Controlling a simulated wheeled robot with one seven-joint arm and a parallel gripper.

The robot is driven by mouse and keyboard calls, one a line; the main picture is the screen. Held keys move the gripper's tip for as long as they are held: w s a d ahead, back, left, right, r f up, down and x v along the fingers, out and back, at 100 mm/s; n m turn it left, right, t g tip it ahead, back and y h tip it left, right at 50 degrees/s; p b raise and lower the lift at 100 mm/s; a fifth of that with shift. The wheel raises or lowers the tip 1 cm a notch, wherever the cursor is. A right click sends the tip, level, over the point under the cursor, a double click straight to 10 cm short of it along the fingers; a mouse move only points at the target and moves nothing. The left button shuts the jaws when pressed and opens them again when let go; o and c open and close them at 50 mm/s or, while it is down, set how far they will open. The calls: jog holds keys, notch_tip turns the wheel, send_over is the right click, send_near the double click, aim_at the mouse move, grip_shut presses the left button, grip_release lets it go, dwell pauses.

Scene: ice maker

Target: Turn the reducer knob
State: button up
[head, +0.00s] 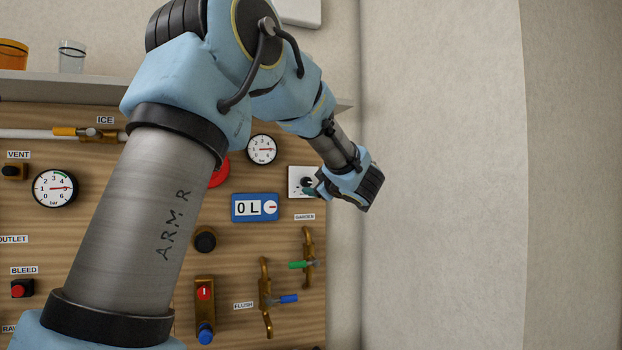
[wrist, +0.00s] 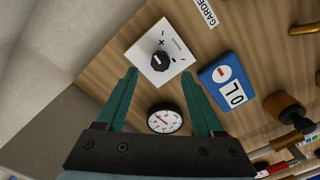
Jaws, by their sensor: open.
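The reducer knob (wrist: 160,61) is a black round knob on a white square plate (wrist: 176,52) with plus and minus marks. It is fixed to the wooden panel. In the head view the plate (head: 296,176) shows at the panel's right side, partly hidden by my gripper (head: 310,190). In the wrist view my gripper (wrist: 159,75) is open, with its green fingers spread. The knob lies between and just beyond the fingertips in the picture. Nothing is held. I cannot tell the exact gap to the plate.
A blue counter box (head: 255,207) and a round gauge (head: 262,149) sit near the plate. Brass valves with a green handle (head: 300,265) and a blue handle (head: 288,299) are below. A shelf (head: 60,88) runs above the panel. Bare wall (head: 440,180) lies to the right.

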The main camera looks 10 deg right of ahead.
aim_at(307, 182)
jog(key=w, duration=0.2)
jog(key=w+p, duration=0.1)
jog(key=w, duration=0.2)
jog(key=shift+w+a, duration=0.3)
jog(key=shift+a, duration=0.1)
jog(key=shift+c, duration=0.4)
grip_shut()
